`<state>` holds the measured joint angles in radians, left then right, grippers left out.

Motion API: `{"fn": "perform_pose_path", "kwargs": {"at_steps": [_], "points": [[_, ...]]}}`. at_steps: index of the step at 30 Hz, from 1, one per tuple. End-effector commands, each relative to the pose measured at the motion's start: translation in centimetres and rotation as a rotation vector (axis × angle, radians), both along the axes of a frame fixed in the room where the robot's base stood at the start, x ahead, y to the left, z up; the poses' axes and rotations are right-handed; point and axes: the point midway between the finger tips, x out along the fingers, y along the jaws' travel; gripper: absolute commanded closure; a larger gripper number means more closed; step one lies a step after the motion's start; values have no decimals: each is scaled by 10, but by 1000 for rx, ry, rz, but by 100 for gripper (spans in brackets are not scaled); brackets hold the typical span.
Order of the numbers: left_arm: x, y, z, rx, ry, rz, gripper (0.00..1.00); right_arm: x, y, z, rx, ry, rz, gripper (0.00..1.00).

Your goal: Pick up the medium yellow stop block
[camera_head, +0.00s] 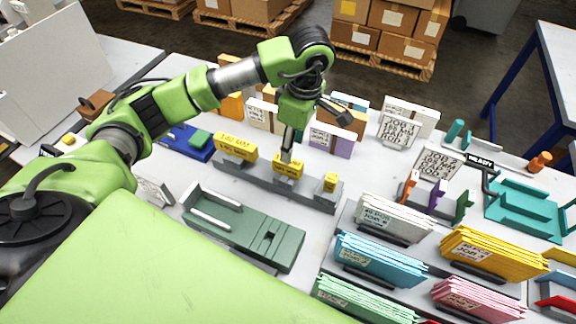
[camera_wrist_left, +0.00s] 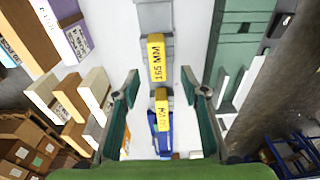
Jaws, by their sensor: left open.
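The medium yellow stop block (camera_head: 288,167) stands on a grey stepped rail (camera_head: 310,190), between a longer yellow block (camera_head: 236,147) on the left and a small one (camera_head: 330,182) on the right. My left gripper (camera_head: 287,155) is over the medium block, pointing down, and partly covers it. In the left wrist view the medium block (camera_wrist_left: 156,58), marked 165 MM, lies just past the open fingertips (camera_wrist_left: 160,79), about centred between them. The longer block (camera_wrist_left: 162,108) shows below it there. No block is visibly gripped. My right gripper is not seen.
A grey-green fixture (camera_head: 245,228) lies in front of the rail. White and purple labelled blocks (camera_head: 332,140) stand close behind it. Card stacks (camera_head: 380,260) fill the right front, and a teal tray (camera_head: 522,210) lies at the right. A blue tray (camera_head: 188,140) is at the left.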

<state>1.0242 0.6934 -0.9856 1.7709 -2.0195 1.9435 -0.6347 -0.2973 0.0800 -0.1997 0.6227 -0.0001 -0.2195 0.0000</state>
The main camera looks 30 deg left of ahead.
Motion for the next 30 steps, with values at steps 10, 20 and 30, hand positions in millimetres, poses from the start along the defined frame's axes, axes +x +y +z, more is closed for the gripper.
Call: {"fn": "perform_pose_path", "kwargs": {"at_steps": [10,20,30], "points": [[0,6,-38,0,0,1,60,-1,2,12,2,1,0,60],[3,14,-80,0,2,1,60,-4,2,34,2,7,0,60],[4,15,-88,0,-2,-1,65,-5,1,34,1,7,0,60]]}}
